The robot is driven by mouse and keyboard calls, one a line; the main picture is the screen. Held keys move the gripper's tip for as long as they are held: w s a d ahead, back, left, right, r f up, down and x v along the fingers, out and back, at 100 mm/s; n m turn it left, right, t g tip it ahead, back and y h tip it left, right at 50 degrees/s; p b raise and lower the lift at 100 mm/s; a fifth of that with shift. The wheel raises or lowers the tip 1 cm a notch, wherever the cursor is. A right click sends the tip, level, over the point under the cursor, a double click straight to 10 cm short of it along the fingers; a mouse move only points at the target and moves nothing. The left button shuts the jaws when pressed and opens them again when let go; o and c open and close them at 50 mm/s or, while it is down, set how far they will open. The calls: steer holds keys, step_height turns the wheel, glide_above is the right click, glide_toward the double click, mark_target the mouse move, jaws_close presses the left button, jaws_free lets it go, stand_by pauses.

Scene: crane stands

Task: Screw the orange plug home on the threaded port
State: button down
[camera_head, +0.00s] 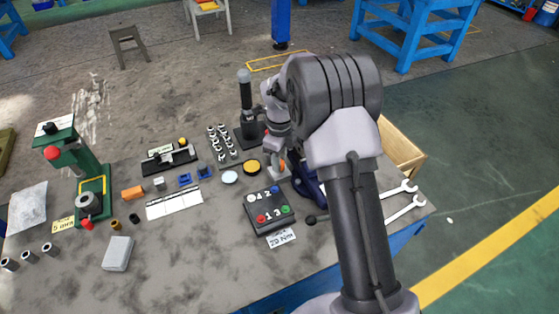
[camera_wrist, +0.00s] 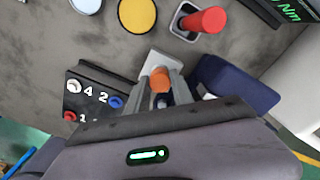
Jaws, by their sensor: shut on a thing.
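The orange plug (camera_wrist: 160,78) is between the two grey fingers of my gripper (camera_wrist: 163,88) in the wrist view, and the gripper is shut on it. A pale grey block (camera_wrist: 158,60) lies just beyond and below the plug. In the head view the plug shows as a small orange spot (camera_head: 283,164) at my gripper (camera_head: 280,161), low over the table and left of my forearm. The threaded port is hidden behind the plug and fingers. I cannot tell how far the plug sits on it.
Close by are a numbered button box (camera_head: 268,211), a yellow disc (camera_head: 251,167), a white disc (camera_head: 229,177) and a dark blue object (camera_wrist: 235,84). A red-topped part (camera_wrist: 202,20) stands beyond. Wrenches (camera_head: 402,206) lie to the right.

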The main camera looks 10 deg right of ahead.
steer(key=m, duration=0.5)
steer(key=c, duration=1)
jaws_free()
steer(key=shift+c, duration=0.9)
